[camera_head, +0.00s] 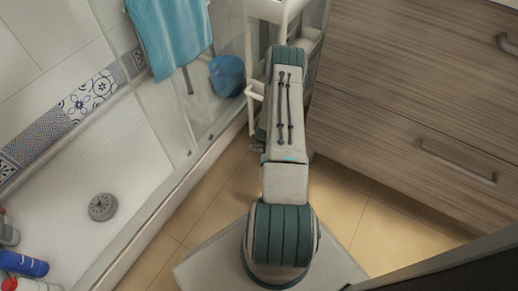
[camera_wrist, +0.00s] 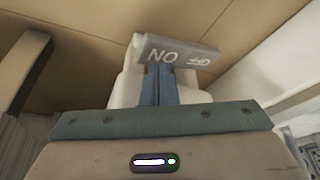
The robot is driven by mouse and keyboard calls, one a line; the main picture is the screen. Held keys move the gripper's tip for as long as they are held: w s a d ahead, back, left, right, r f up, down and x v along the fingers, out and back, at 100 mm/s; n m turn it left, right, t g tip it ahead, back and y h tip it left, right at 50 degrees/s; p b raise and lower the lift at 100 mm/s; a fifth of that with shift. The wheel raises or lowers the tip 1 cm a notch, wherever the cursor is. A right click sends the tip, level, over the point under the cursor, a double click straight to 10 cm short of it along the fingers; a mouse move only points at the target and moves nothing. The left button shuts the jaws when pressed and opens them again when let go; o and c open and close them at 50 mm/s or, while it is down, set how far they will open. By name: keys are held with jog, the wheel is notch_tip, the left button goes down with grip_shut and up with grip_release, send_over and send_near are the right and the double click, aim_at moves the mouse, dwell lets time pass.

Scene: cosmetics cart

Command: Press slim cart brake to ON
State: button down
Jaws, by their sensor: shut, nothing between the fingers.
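The slim cart (camera_head: 262,10) is white and stands between the shower and the wooden drawers in the head view, partly hidden behind my arm. Its brake is a grey lever (camera_wrist: 178,53) in the wrist view, with white ON and OFF labels that appear upside down, ON at left and OFF at right. My gripper (camera_wrist: 157,70) is shut and empty. Its blue fingertips lie at the lower edge of the lever, near the ON label; whether they touch it I cannot tell. In the head view the gripper and brake are hidden.
The wooden drawer front (camera_head: 410,90) stands close on the right of the cart. The shower edge (camera_head: 180,190) runs along the left, with a blue bucket (camera_head: 227,75) by the glass. Tan floor (camera_head: 222,200) is open on both sides of my arm.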

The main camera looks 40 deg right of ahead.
jog(key=shift+f+b, duration=0.9)
jog(key=shift+f, duration=0.2)
dwell(0.3)
jog(key=shift+r, duration=0.15)
jog(key=shift+r+p, duration=2.25)
jog(key=shift+r, duration=1.2)
jog(key=shift+s+a+f, duration=0.1)
